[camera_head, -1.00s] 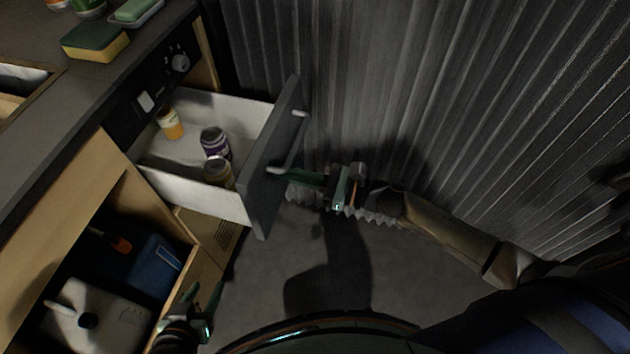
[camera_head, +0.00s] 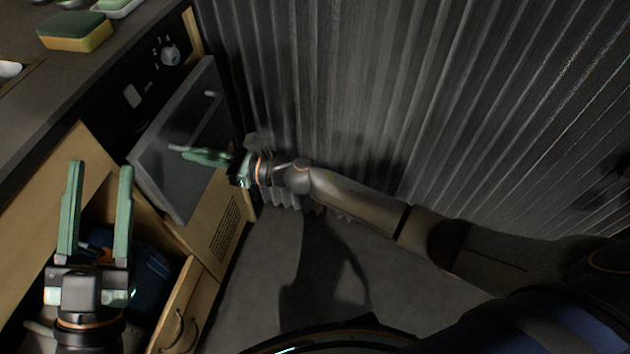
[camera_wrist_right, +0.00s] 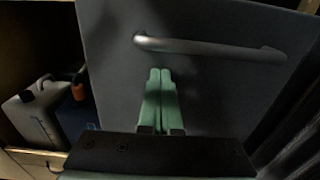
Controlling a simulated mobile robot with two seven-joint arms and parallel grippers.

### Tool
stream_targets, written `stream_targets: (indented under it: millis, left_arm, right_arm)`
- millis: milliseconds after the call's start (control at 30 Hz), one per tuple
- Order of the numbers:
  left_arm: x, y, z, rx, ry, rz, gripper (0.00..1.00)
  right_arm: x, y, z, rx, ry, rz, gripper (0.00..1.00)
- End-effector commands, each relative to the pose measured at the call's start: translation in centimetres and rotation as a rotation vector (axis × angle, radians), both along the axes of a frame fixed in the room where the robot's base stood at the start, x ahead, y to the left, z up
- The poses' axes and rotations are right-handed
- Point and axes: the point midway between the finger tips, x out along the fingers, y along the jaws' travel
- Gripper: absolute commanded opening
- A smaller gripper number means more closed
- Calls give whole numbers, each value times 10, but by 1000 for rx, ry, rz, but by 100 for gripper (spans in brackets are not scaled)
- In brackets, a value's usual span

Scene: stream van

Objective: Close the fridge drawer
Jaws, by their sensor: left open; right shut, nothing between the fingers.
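The fridge drawer (camera_head: 180,140) is a grey front panel with a metal bar handle. In the head view it sits against the cabinet face, and its inside no longer shows. I cannot tell whether a small gap is left. My right gripper (camera_head: 188,155) is shut and empty, with its green fingertips at the drawer front near the handle. In the right wrist view the shut fingers (camera_wrist_right: 160,75) point at the panel (camera_wrist_right: 215,90), just below the handle (camera_wrist_right: 205,46). My left gripper (camera_head: 98,165) is open and empty, over the open lower cupboard.
A dark counter with a yellow and green sponge (camera_head: 75,32) runs along the left. A blue container (camera_head: 150,275) stands in the lower cupboard, and a wooden door or drawer (camera_head: 187,305) with a handle is below. A corrugated wall (camera_head: 400,90) is at the right.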

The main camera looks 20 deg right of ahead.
Motion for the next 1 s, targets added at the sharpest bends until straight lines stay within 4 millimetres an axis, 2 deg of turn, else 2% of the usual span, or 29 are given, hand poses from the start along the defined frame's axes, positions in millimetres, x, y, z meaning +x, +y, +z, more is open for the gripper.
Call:
stream_targets:
  millis: [100,200,500,1000]
  left_arm:
    - [-24,-4,29,3,-171,-34,50]
    - [-41,-7,45,5,-271,-57,50]
    - [-38,-7,34,-5,-245,-62,50]
    - [-37,-7,33,-7,-240,-63,50]
  right_arm:
    - [10,15,-2,2,-1,0,0]
    - [16,24,-2,1,0,1,0]
    - [27,40,0,1,0,0,0]
    - [30,42,3,3,-3,-5,0]
